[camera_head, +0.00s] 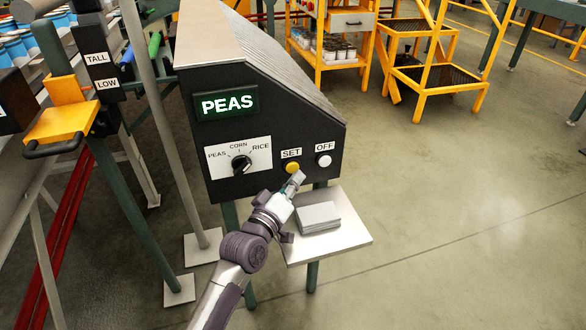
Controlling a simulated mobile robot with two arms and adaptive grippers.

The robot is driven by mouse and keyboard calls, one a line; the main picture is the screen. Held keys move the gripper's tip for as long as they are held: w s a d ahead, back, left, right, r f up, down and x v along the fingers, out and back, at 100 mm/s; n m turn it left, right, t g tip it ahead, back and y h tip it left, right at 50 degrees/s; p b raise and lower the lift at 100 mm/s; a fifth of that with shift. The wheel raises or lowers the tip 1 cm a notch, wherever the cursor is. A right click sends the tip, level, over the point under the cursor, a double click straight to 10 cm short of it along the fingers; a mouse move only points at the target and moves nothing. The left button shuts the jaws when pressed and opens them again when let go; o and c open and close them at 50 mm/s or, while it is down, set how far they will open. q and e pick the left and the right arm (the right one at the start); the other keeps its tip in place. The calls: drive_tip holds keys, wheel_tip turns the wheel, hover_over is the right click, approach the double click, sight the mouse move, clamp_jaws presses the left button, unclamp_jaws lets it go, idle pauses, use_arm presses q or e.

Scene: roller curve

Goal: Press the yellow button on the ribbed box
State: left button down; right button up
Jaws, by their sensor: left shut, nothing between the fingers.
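The ribbed box (268,115) is a dark control box with a sloped, ribbed top. Its lit display (227,103) reads PEAS. The yellow button (292,167) sits on its front under the SET label. A white button (324,160) under OFF is to its right. A rotary knob (241,164) on a white plate is to its left, with PEAS, CORN and RICE marks. My left gripper (297,180) is shut and empty, its tip just below the yellow button. I cannot tell whether it touches the button. My right gripper is not in view.
A small white shelf (350,238) under the box holds a grey stack (317,217). TALL and LOW labels and an orange bracket (62,122) are at left. An orange rack (335,50) and orange steps (435,75) stand behind. Open floor lies at right.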

use_arm(q)
drive_tip(key=shift+w, duration=0.15)
drive_tip(key=shift+w+a, duration=0.15)
drive_tip(key=shift+w, duration=0.05)
drive_tip(key=shift+w, duration=0.15)
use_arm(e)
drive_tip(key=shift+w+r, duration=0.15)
